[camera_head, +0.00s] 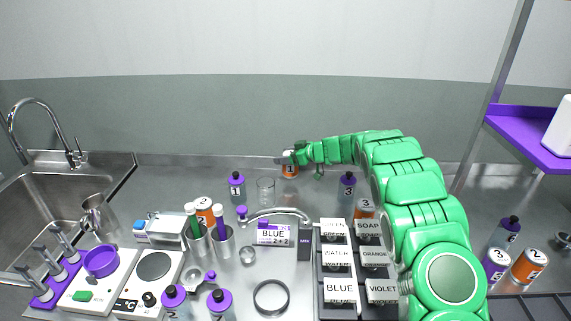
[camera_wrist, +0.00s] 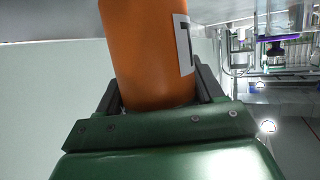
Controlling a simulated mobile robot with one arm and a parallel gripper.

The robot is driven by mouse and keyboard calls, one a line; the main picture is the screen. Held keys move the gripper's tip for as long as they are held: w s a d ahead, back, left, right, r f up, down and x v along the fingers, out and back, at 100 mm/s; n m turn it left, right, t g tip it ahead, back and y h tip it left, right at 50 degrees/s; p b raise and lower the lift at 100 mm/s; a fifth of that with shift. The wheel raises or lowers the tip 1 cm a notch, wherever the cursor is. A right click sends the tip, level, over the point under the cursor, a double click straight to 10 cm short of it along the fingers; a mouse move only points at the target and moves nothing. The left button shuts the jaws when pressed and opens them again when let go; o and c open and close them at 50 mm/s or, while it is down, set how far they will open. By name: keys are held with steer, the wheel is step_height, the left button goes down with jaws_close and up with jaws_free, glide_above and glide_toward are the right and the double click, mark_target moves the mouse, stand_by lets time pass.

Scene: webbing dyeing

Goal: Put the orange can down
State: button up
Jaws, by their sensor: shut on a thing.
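My gripper (camera_head: 284,159) is at the end of the green arm, stretched toward the back of the counter. It is shut on an orange can (camera_head: 290,171), which shows just below the fingers near the back wall. In the wrist view the orange can (camera_wrist: 145,50) fills the space between the two dark fingers of my gripper (camera_wrist: 160,92), with part of a white label with a dark mark on its right side. The can's far end is cut off in the wrist view. I cannot tell whether it touches the counter (camera_head: 190,175).
A tray of labelled compartments (camera_head: 317,270) and a curved metal tap (camera_head: 285,212) are nearer. A sink (camera_head: 60,190) is at left.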

steer(key=shift+w+f, duration=0.1)
steer(key=shift+w+f, duration=0.15)
steer(key=shift+f, duration=1.5)
steer(key=shift+f, duration=0.1)
steer(key=o, duration=1.3)
steer(key=shift+v, duration=0.95)
steer(key=v, duration=0.3)
steer(key=shift+d, duration=0.1)
step_height(320, 180, up, 7)
steer(key=shift+r, duration=0.15)
